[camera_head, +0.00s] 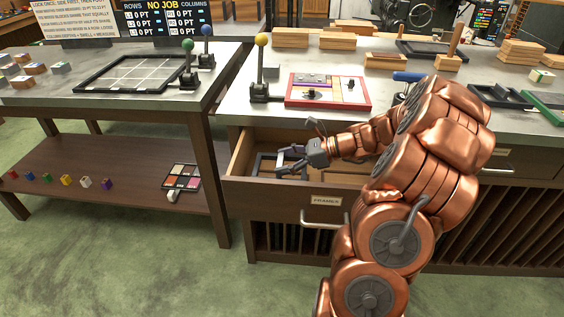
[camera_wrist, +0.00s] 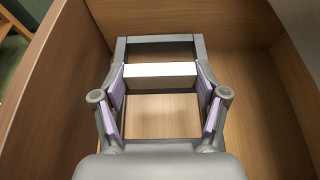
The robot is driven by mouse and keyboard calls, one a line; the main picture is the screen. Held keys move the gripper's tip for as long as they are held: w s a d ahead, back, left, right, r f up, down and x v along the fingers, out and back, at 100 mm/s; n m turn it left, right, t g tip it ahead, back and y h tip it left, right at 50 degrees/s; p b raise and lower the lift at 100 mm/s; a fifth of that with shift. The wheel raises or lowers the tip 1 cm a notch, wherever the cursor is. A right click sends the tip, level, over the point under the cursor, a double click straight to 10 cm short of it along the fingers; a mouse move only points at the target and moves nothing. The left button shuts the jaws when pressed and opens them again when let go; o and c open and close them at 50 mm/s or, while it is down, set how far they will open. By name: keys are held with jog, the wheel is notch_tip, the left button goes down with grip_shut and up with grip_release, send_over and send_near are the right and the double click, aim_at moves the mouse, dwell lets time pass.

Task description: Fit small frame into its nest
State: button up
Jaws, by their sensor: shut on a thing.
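The small frame is a grey rectangular frame with a pale bar across it. It lies in the open wooden drawer, with its far edge (camera_wrist: 160,40) and the pale bar (camera_wrist: 160,69) clear in the wrist view. In the head view the frame (camera_head: 262,163) shows partly, left of my gripper. My gripper (camera_head: 291,161) reaches down into the drawer. In the wrist view my gripper (camera_wrist: 160,76) has its purple pads against both ends of the pale bar, shut on it. The near side of the frame is hidden by my gripper. I cannot tell which thing is the nest.
The drawer (camera_head: 265,194) has a front labelled FRAMES and walls close around my gripper. Above it, the bench holds a red-edged board (camera_head: 364,104), a yellow-knobbed lever (camera_head: 261,64) and wooden blocks (camera_head: 384,60). Dark trays (camera_head: 497,96) sit at the right.

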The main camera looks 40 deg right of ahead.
jog(key=shift+f, duration=3.2)
jog(key=o, duration=1.8)
jog(key=shift+f, duration=0.1)
jog(key=v, duration=1.2)
